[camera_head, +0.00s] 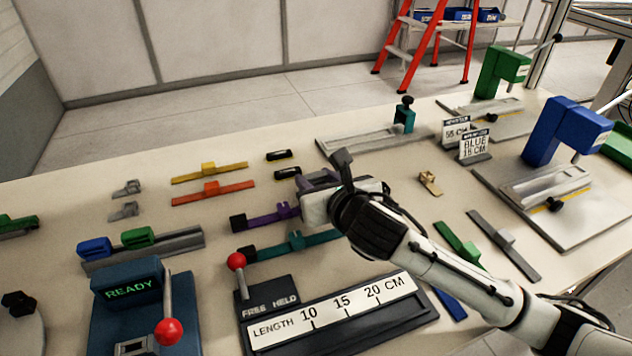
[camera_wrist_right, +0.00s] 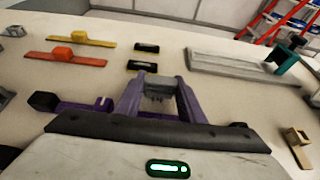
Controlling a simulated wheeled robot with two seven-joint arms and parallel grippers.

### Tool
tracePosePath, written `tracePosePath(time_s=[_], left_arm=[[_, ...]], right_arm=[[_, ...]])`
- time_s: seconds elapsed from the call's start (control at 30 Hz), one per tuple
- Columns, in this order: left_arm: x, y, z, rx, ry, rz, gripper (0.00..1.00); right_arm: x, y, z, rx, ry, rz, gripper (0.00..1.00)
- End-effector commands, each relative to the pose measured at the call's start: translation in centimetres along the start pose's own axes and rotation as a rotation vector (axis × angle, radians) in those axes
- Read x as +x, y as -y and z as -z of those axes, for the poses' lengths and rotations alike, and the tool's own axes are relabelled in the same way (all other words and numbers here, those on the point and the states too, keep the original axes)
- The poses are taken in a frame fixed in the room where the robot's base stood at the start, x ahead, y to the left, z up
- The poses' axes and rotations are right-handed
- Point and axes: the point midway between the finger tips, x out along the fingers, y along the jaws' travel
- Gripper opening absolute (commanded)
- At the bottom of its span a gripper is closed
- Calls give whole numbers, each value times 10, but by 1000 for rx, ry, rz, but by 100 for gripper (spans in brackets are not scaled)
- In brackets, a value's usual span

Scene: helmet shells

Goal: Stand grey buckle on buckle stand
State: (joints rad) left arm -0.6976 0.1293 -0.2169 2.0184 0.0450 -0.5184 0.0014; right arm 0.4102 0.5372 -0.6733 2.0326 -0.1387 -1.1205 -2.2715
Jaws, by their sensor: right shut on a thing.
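My right gripper (camera_head: 318,178) reaches over the middle of the table. In the right wrist view its two purplish fingers (camera_wrist_right: 158,88) are closed around a small grey piece (camera_wrist_right: 158,99), mostly hidden between them. It may be a grey buckle, but I cannot tell for sure. Two other small grey buckle-like pieces, one (camera_head: 127,188) behind the other (camera_head: 124,210), lie at the left. A small tan stand-like block (camera_head: 430,182) is right of the gripper and also shows in the right wrist view (camera_wrist_right: 297,138). I cannot tell whether it is the buckle stand. My left gripper is not in view.
A purple strap (camera_head: 262,217) and a teal strap (camera_head: 318,241) lie beneath and near the right gripper. Orange (camera_head: 213,192) and yellow (camera_head: 209,171) strips lie to the left. A length gauge (camera_head: 337,318) and READY box (camera_head: 130,291) stand in front. Clamp fixtures (camera_head: 558,130) stand at right.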

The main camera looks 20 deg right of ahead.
Motion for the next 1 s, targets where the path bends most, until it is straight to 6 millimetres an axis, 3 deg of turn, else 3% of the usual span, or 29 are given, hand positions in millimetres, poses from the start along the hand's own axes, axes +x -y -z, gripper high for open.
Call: tracePosePath(time_s=[0.3, 0.33, 0.43, 0.8, 1.0], left_arm=[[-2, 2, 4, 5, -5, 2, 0], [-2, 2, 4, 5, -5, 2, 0], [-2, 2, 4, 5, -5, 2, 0], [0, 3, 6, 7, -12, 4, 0], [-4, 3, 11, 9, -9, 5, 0]], right_arm=[[1, 0, 1, 0, 1, 1, 14], [1, 0, 2, 0, 1, 1, 37], [1, 0, 2, 1, 1, 1, 54], [-1, 0, -2, 1, 3, -1, 54], [-34, 0, -3, -3, 2, -1, 54]])
